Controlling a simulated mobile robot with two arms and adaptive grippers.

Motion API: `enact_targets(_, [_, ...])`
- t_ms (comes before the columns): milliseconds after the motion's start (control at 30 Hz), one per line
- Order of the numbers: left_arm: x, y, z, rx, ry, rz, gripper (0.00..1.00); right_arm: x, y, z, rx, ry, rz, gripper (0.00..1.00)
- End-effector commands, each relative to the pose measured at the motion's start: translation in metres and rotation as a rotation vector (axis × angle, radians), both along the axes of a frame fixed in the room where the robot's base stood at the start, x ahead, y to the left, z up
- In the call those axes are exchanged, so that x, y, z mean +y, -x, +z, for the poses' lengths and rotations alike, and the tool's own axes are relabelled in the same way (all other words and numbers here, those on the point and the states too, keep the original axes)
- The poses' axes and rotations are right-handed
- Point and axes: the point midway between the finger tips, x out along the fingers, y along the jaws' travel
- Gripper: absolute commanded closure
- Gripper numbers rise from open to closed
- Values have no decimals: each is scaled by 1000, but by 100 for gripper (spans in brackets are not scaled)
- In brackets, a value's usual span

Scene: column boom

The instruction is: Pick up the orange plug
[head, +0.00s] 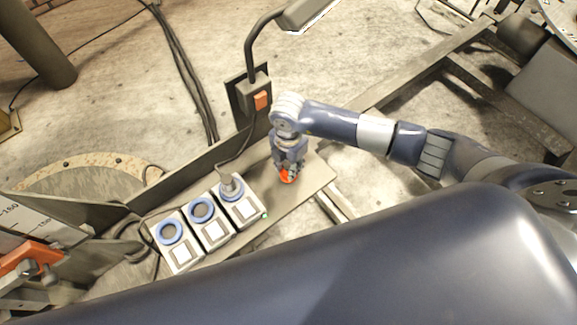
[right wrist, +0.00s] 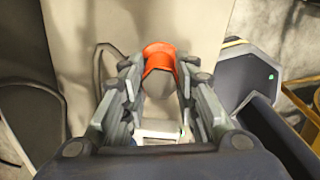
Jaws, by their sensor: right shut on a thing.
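The orange plug (head: 286,177) is at the right end of a narrow metal shelf (head: 312,177). My right gripper (head: 288,171) points down over it and is shut on it. In the right wrist view the orange plug (right wrist: 159,60) sits between the two fingers of my right gripper (right wrist: 158,75), with its orange collar showing past the fingertips. I cannot tell whether the plug touches the shelf. My left gripper is not in view.
Several white socket boxes with blue rings (head: 201,209) stand on the shelf left of my right gripper; a grey plug (head: 228,184) with a cable is in the rightmost one. A lamp post with an orange switch (head: 261,100) rises behind.

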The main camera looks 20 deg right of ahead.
Motion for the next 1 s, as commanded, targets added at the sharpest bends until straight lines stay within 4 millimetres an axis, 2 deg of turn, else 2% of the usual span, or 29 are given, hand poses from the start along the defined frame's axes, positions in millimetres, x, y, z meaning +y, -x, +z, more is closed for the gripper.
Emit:
enact_targets(167, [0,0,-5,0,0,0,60,0,-2,26,-6,-3,2,100])
enact_targets(700, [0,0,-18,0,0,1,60,-25,114,37,1,0,3,100])
enact_targets(900, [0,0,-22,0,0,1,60,-31,142,40,1,0,0,100])
enact_targets(1000, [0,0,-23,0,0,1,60,-33,150,42,0,0,1,100])
